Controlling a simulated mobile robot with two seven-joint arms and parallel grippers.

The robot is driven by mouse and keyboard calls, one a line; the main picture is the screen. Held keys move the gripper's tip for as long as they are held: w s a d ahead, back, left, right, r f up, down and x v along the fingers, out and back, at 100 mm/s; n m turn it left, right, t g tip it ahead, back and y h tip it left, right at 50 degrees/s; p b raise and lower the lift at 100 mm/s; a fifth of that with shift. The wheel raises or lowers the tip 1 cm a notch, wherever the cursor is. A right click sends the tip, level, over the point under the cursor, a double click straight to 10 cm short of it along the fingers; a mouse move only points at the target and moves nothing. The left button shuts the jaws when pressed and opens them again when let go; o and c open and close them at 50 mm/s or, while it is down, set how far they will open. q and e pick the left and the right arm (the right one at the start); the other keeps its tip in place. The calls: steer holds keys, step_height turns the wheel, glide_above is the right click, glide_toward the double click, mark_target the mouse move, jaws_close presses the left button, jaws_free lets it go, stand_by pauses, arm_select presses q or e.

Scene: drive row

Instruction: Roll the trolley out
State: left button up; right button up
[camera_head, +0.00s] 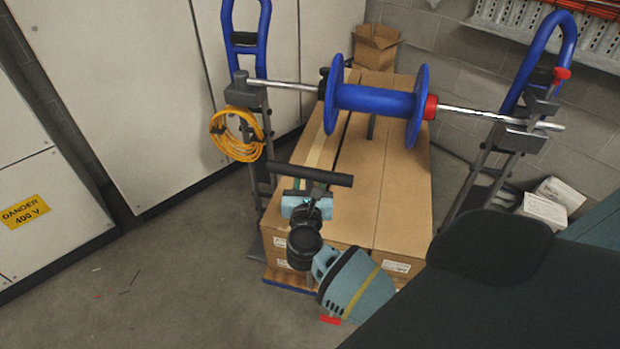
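The trolley (290,286) is low, with a blue edge showing under a load of long cardboard boxes (392,205). A dark crossbar (340,180), which looks like its handle, stands over the near end of the boxes. One gripper (314,188), on a teal and black arm coming from the lower right, is right at the crossbar; I take it as my right. Its fingers are mostly hidden, so I cannot tell whether they hold the bar. My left gripper is not in view.
A blue cable reel (375,103) hangs on a steel bar above the boxes, between two blue-handled stands. Yellow cable (235,145) hangs at the left stand. Cabinets (120,90) line the left. White boxes (545,205) lie right.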

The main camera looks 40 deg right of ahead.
jaws_close()
stand_by(0.5)
